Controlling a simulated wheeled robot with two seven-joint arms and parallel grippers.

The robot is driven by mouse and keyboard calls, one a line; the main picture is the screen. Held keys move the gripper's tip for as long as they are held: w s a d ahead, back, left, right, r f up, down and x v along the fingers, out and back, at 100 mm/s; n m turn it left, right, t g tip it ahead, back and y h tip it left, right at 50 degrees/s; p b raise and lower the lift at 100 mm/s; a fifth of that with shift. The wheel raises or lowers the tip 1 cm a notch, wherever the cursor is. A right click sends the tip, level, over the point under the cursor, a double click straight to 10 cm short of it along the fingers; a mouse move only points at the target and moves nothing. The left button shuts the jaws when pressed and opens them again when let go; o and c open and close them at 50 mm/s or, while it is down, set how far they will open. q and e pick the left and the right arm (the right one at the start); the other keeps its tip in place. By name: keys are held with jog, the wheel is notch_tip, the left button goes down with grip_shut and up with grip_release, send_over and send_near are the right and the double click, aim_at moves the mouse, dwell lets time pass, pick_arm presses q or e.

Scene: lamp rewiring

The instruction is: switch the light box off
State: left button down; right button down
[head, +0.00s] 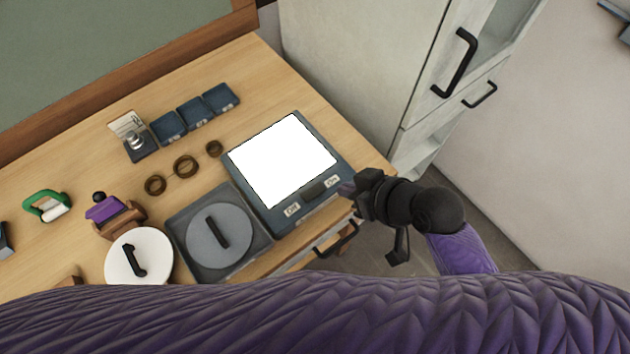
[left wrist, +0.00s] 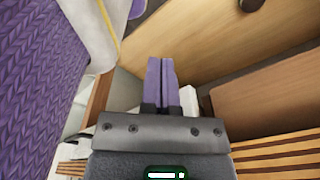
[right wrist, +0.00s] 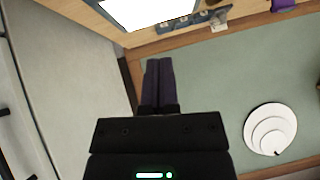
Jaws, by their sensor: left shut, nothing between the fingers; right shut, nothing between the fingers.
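The light box (head: 235,172) is a dark blue-grey unit on the wooden desk, with its panel glowing bright white. A dark switch (head: 313,189) sits on its front strip between the Off label (head: 292,210) and the On label (head: 332,182), nearer to On. My left gripper (left wrist: 161,62) is shut and empty, outside the head view.
A grey tray with a round disc (head: 219,240) and a white round lid (head: 138,255) stand left of the box. Brown rings (head: 185,166), blue tiles (head: 194,112) and a green-handled item (head: 47,205) lie further left and back. A white cabinet (head: 350,70) stands behind right.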

jog(key=b, duration=0.3)
send_over(306, 190)
jog(key=s+d, duration=0.1)
jog(key=d, duration=0.1)
notch_tip(306, 190, down, 8)
jog(key=shift+r, duration=0.2)
jog(key=f, duration=0.2)
jog(key=shift+s+f+b, duration=0.3)
jog(key=shift+b, duration=0.1)
jog(key=shift+a+f, duration=0.1)
jog(key=shift+f, duration=0.3)
jog(key=shift+s, duration=0.1)
